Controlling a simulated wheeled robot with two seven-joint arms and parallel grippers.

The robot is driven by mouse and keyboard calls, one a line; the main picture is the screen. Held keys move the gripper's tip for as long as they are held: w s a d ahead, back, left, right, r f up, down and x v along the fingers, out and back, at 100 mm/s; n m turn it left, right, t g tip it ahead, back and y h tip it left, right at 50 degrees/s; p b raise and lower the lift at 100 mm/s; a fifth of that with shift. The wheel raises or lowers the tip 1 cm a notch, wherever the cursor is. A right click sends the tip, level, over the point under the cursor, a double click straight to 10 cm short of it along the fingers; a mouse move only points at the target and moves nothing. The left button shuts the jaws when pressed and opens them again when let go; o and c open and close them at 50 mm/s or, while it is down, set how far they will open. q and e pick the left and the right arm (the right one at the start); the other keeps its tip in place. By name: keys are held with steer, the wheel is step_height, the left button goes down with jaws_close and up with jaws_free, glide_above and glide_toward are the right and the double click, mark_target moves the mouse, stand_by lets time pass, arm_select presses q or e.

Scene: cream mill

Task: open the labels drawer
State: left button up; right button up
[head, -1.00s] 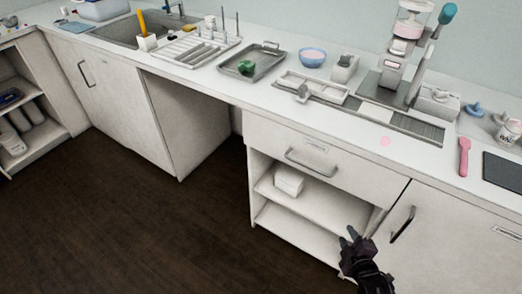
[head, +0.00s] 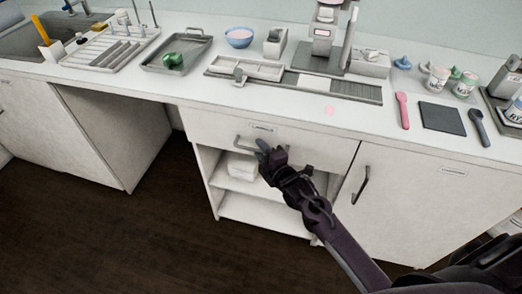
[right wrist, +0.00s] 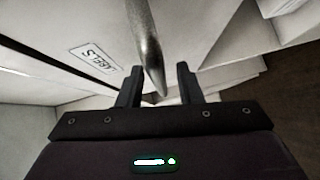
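The labels drawer (head: 210,125) is the white drawer front under the counter and looks shut. Its small label (head: 262,127) reads LABELS in the right wrist view (right wrist: 95,60). Its grey bar handle (head: 239,141) is partly hidden by my right gripper (head: 272,152) in the head view. In the right wrist view my right gripper (right wrist: 160,88) is open, and the handle (right wrist: 149,45) runs between its two fingers with a gap on both sides. My left gripper is out of view.
Below the drawer is an open shelf (head: 262,210) with a white box (head: 242,167). A cupboard door with a dark handle (head: 361,184) is to the right. The counter above holds a tray (head: 155,65), a blue bowl (head: 239,38) and a pink spatula (head: 402,110). The floor in front is clear.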

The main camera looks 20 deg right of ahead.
jaws_close()
stand_by(0.3)
steer(key=shift+s+a, duration=0.1)
steer(key=s+a+p, duration=0.5)
steer(key=s+a, duration=0.5)
steer(key=s, duration=0.5)
steer(key=s+a+p, duration=0.5)
steer(key=s+a, duration=0.5)
steer(key=s, duration=0.4)
steer(key=shift+s, duration=0.4)
jaws_free()
